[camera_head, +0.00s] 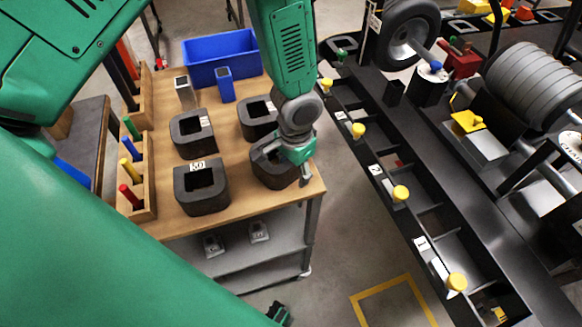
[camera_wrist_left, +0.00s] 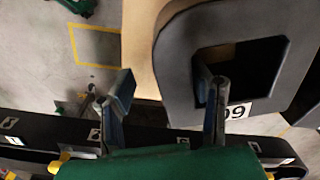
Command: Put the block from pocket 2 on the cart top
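The cart top (camera_head: 235,203) is a wooden surface holding several dark blocks with square openings. My left gripper (camera_head: 285,163) is over the block (camera_head: 268,177) at its right front corner. In the left wrist view my left gripper (camera_wrist_left: 165,95) is open. One finger is at the opening of this block (camera_wrist_left: 182,65), the other outside its wall with a gap. Its label looks like "09". A label that looks like "2" (camera_head: 376,170) marks a pocket in the black rail (camera_head: 418,222); I cannot tell what is inside. My right gripper is not in view.
A block labelled "50" (camera_head: 201,188) and two others (camera_head: 192,134) (camera_head: 257,117) stand on the cart. A blue bin (camera_head: 221,58) is behind, a wooden rack of coloured pegs (camera_head: 142,165) at left. Yellow knobs (camera_head: 400,194) line the rail. Open floor separates cart and rail.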

